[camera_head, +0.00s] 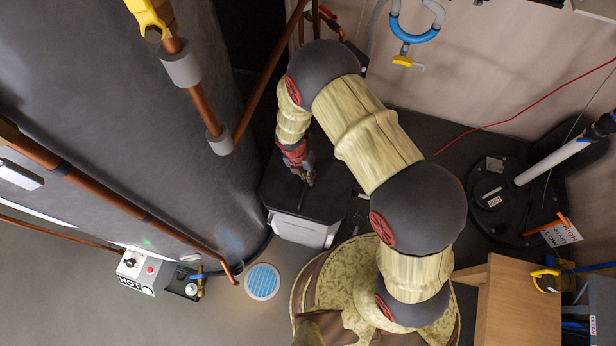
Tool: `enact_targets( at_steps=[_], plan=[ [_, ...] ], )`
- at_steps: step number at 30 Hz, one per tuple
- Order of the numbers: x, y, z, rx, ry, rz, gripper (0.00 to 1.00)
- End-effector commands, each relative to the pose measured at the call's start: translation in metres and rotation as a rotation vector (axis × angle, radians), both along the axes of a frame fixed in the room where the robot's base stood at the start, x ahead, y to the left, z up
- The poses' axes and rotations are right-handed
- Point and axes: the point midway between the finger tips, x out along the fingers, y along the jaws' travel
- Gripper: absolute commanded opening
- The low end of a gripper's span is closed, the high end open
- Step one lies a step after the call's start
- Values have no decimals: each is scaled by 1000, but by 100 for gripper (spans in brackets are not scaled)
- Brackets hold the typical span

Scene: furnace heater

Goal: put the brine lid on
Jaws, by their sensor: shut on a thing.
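My gripper (308,180) is at the end of my arm, left of the picture's middle, pointing down. Its fingers are shut on what looks like the dark brine lid (285,197), a flat black panel right below it. The grip point is small and partly hidden by the fingers. The lid lies over a box-shaped tank with a pale front (303,231). From this high view I cannot tell whether the lid touches the tank's rim or hangs just above it.
A large grey cylinder (130,130) with copper pipes stands close on the left. A round black floor cover (500,205) with a white pipe (555,160) is at right. A wooden table (520,310) stands at lower right. A round blue floor grate (262,281) lies in front of the tank.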

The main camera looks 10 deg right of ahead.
Motion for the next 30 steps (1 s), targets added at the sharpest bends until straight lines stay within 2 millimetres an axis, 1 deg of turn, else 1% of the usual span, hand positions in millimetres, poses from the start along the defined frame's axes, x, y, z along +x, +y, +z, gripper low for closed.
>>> enact_targets(
  at_steps=[17,30],
  plan=[
    [1,0,0,1,-1,0,0],
    [1,0,-8,1,-1,0,0]
  ],
)
